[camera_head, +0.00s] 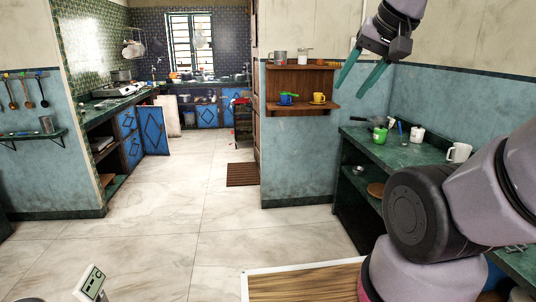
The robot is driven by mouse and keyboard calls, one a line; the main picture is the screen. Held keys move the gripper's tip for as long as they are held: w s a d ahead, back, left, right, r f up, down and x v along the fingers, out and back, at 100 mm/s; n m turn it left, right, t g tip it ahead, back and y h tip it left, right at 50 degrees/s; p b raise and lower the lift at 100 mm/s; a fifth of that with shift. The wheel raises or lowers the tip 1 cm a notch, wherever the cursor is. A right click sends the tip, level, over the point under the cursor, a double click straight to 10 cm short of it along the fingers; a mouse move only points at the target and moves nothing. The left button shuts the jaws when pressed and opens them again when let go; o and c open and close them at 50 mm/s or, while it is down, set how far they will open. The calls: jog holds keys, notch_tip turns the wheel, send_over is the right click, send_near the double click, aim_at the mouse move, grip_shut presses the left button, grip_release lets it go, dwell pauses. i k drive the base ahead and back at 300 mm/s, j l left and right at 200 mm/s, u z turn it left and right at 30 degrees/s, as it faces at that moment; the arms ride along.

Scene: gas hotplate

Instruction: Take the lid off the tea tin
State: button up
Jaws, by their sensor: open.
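I cannot tell for sure which thing is the tea tin. A small grey cylinder (279,57) stands upright on the top board of the brown wall shelf. Another grey cylinder (47,124) stands on the small green shelf at the far left. Both are too small to make out a lid. My gripper (351,90) hangs in the air at the upper right, its two green fingers apart and pointing down to the left. It looks empty and appears to the right of the brown wall shelf, touching nothing that I can see.
The brown wall shelf (300,108) holds mugs and a pale jar (304,56). A green counter (384,148) on the right holds a green bowl (380,135), white mug (458,152) and pan. A wooden-topped surface (300,284) is at the bottom. The tiled floor (160,215) is mostly clear.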

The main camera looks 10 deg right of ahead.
aim_at(381, 130)
jog(key=i+j, duration=0.1)
jog(key=i, duration=1.7)
jog(key=i+l+z, duration=0.15)
jog(key=i+z, duration=0.55)
jog(key=i+j+z, duration=0.1)
jog(key=i+z, duration=0.45)
jog(key=i, duration=0.35)
